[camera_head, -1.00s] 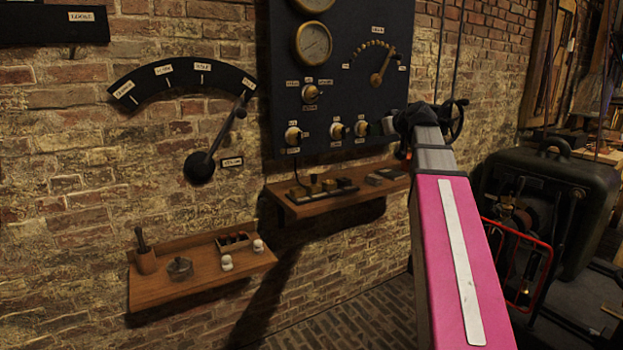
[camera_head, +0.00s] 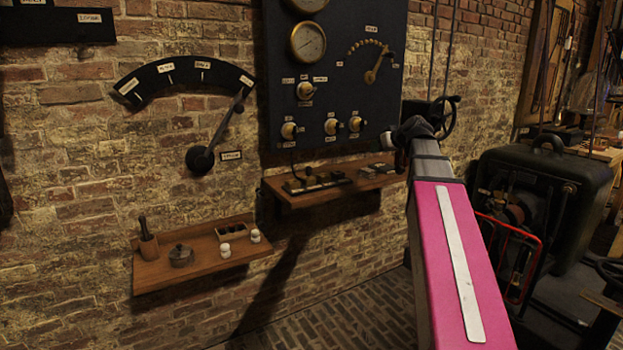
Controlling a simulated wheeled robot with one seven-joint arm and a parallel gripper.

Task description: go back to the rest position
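My pink and grey arm reaches up from the bottom right. My gripper (camera_head: 408,135) is a small dark shape at its far end, in front of the wall by the right end of the right shelf. Its fingers are too small and dark to tell open from shut, and I see nothing clearly held.
A dark panel (camera_head: 350,90) with gauges and knobs hangs above the right shelf (camera_head: 290,200). A lever (camera_head: 200,160) with a curved scale is on the brick wall at left. A black machine (camera_head: 545,185) with a red frame stands right of my arm. Brick floor shows below.

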